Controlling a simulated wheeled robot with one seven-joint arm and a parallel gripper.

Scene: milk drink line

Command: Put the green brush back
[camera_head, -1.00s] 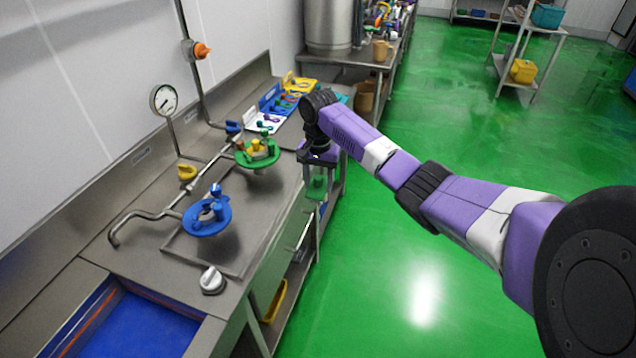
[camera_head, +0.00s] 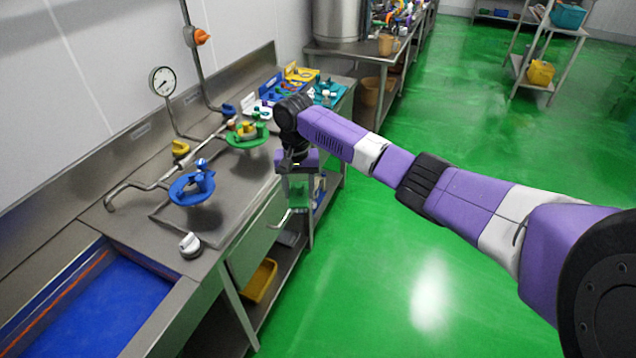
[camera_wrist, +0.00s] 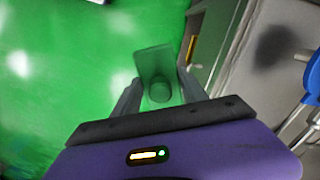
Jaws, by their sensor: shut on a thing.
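The green brush (camera_wrist: 155,66) is between the two fingers of my gripper (camera_wrist: 160,88) in the wrist view, a flat green block with a round stub facing the camera. My gripper is shut on it. In the head view my gripper (camera_head: 298,183) points down and holds the green brush (camera_head: 299,194) in the air beside the front edge of the steel bench (camera_head: 235,205), over the aisle side. The brush's bristles cannot be made out.
Yellow (camera_head: 301,73), blue and teal (camera_head: 328,93) trays with small items lie at the bench's far end. A yellow bin (camera_head: 260,281) sits below. The green floor (camera_head: 400,260) is clear.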

